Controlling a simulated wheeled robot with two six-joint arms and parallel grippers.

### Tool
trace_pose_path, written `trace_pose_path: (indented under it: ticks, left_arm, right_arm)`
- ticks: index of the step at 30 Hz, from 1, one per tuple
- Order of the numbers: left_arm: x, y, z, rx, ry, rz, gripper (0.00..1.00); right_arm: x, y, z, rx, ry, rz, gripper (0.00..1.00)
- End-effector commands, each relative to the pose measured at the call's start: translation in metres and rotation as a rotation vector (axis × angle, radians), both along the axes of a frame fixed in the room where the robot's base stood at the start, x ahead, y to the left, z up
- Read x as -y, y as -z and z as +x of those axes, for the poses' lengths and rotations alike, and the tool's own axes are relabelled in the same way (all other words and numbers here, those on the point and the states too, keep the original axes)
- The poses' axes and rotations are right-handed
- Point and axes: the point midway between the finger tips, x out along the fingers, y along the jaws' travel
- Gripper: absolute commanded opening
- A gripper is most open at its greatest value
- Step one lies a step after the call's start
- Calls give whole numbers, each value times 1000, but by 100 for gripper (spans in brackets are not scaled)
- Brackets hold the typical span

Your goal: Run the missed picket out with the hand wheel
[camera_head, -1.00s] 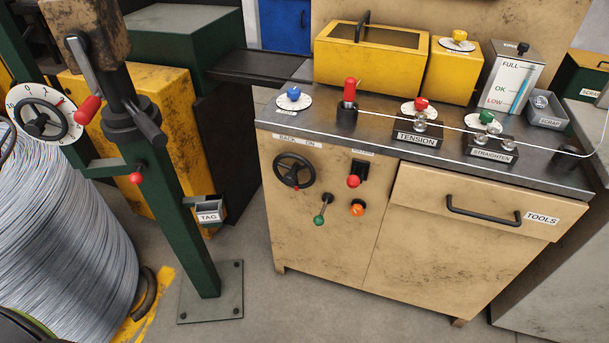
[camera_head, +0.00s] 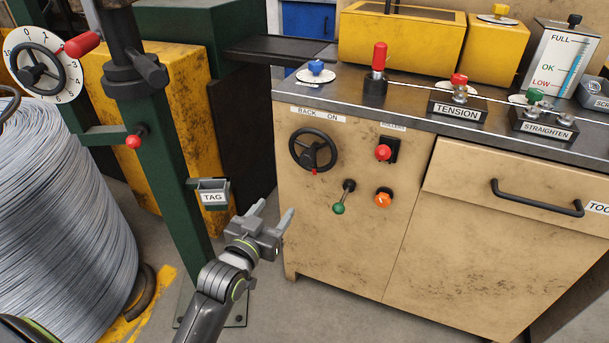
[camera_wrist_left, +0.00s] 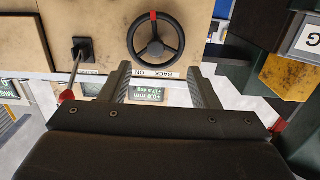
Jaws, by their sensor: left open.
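The black hand wheel (camera_head: 313,153) is on the tan cabinet's front, under the BACK / ON label (camera_head: 317,114). A red mark shows at the bottom of its rim. My left gripper (camera_head: 274,211) is open and empty, below and left of the wheel and apart from it. In the left wrist view, the picture is upside down; the wheel (camera_wrist_left: 156,47) lies ahead, beyond the two spread fingers (camera_wrist_left: 158,76). No picket is clearly seen. My right gripper is out of view.
The green post (camera_head: 165,170) with a TAG holder (camera_head: 212,193) and a wire coil (camera_head: 65,200) stand left.

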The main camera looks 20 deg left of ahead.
Motion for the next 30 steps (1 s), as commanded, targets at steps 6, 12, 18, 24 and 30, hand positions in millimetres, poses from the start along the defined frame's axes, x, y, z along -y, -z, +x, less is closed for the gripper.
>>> trace_pose_path:
  ticks: [6, 12, 18, 24, 30]
  left_arm:
    - [4, -22, 0, 58, 11, -2, 56]
    - [5, -22, 26, 58, 11, -2, 56]
    - [6, -21, 65, 56, 11, -1, 56]
    - [8, -21, 104, 56, 11, -1, 56]
    - [9, -21, 140, 55, 10, -1, 56]
  right_arm:
    - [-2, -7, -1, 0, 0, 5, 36]
    - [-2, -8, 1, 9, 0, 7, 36]
    - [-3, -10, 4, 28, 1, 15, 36]
    - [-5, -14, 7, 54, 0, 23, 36]
    - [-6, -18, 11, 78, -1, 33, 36]
